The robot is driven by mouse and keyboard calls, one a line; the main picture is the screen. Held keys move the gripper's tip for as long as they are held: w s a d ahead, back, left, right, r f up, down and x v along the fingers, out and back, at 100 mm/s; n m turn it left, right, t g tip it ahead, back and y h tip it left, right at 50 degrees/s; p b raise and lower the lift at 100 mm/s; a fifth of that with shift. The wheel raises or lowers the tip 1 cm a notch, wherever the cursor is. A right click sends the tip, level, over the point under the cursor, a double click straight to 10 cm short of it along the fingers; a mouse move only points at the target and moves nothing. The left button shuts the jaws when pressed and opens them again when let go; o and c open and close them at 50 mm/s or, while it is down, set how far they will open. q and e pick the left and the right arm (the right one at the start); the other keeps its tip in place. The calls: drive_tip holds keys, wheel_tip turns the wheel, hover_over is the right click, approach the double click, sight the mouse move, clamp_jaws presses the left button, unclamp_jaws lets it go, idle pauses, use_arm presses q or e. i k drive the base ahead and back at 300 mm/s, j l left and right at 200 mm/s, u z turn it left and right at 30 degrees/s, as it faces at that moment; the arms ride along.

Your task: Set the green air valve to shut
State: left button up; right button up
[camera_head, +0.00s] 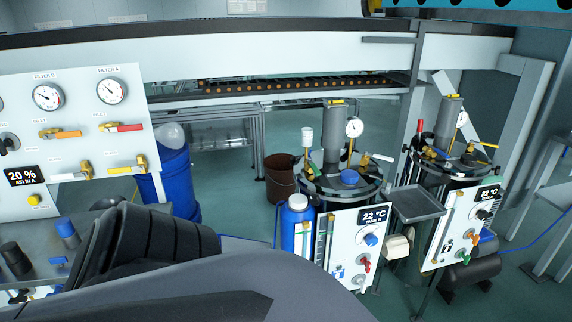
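I see no clearly green handle on that panel. Neither of my grippers is in view.
A 20 % display (22,176) sits on the left panel. A blue barrel (178,185) and a brown bucket (281,178) stand on the floor. A second tank panel (455,230) and a grey tray (416,204) are at right. Open floor lies between barrel and bucket.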

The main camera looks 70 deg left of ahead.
sight(313, 166)
drive_tip(key=u, duration=1.95)
